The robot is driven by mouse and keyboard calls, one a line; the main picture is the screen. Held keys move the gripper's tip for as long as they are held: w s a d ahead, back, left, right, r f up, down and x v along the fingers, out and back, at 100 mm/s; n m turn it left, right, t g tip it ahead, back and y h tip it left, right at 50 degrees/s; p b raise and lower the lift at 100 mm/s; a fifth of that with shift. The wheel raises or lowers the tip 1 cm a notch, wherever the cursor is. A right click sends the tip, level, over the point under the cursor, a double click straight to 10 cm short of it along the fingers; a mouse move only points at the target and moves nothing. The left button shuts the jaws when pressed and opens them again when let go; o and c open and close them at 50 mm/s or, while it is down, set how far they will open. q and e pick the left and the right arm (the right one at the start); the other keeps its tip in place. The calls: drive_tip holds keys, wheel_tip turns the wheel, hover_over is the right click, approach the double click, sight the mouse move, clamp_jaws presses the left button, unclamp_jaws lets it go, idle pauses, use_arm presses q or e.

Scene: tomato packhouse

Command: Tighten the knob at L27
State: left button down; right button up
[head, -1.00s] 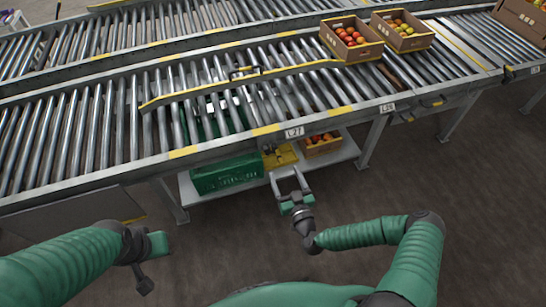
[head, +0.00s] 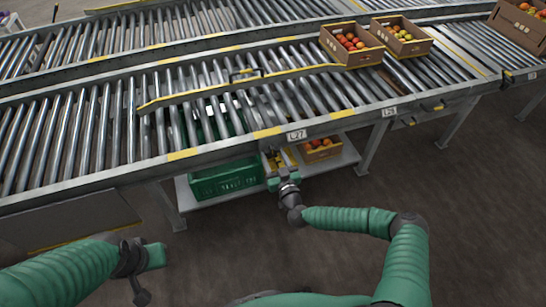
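The L27 label (head: 297,135) is on the front rail of the near conveyor. Below it, a yellow bracket (head: 280,158) shows under the rail, partly covered by my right gripper. My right gripper (head: 279,155) reaches up to this bracket, its grey fingers apart, one on each side of the yellow part. The knob itself is too small and too covered to make out, and I cannot tell whether the fingers touch it. My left gripper (head: 148,273) hangs low at the left, away from the conveyor; its fingers are not clear.
A green crate (head: 225,180) and a cardboard box of tomatoes (head: 320,150) stand on the shelf below the rail, on either side of the bracket. A yellow guide bar (head: 230,87) crosses the rollers. A conveyor leg (head: 372,147) stands right. The floor in front is clear.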

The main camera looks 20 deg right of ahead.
drive_tip(key=c, duration=0.7)
drive_tip(key=shift+p, duration=0.4)
drive_tip(key=shift+r+m+p, duration=0.1)
drive_tip(key=shift+m+p, duration=0.65)
drive_tip(key=shift+m, duration=1.15)
drive_tip(key=m, duration=0.3)
drive_tip(key=shift+f+m, duration=0.25)
drive_tip(key=shift+m, duration=0.15)
drive_tip(key=m, duration=0.3)
drive_tip(key=shift+d+m+b, duration=0.1)
drive_tip(key=shift+m+b, duration=0.2)
drive_tip(key=m+b, duration=0.1)
drive_tip(key=m, duration=0.5)
drive_tip(key=shift+s+m+b, duration=0.1)
drive_tip(key=shift+m+b, duration=0.2)
drive_tip(key=shift+f, duration=0.1)
